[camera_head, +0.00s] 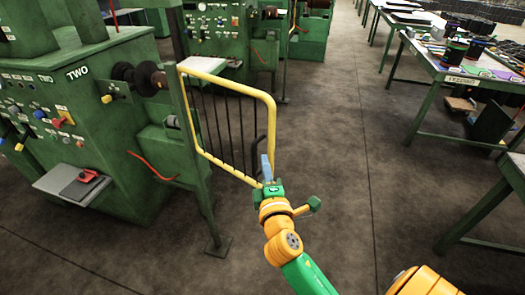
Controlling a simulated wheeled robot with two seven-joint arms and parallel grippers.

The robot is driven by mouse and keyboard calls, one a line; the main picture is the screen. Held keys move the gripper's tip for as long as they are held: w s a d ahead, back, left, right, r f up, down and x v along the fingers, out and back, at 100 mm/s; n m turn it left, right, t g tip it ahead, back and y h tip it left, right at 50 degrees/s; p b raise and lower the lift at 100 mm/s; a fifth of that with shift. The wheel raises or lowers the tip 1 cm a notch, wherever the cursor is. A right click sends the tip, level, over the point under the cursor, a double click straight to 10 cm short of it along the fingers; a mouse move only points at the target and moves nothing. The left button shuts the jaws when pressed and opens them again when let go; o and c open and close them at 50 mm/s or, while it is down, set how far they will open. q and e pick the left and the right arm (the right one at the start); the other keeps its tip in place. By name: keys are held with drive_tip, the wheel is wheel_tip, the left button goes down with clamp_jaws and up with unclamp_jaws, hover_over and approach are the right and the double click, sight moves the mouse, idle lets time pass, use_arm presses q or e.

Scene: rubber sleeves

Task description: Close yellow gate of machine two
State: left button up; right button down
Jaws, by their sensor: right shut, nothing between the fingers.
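The yellow gate (228,84) of machine two is a tubular frame with dark vertical bars. It hangs from a green post (191,150) and sticks out to the right of the machine, over the floor. The green machine marked TWO (110,110) stands on the left. My right gripper (267,168) is at the gate's lower right corner, its fingers shut and empty. Its fingers overlap the gate frame in the picture; I cannot tell whether they touch it. My left gripper is not in view.
A worktable (455,78) with tools and spools stands at the right, with another table edge (510,170) nearer. More green machines (225,35) stand at the back. A grey tray (72,184) juts from machine two. The floor aisle (330,130) between is clear.

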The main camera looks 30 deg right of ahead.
sight(261, 144)
drive_tip(key=shift+x, duration=2.25)
drive_tip(key=shift+d, duration=0.1)
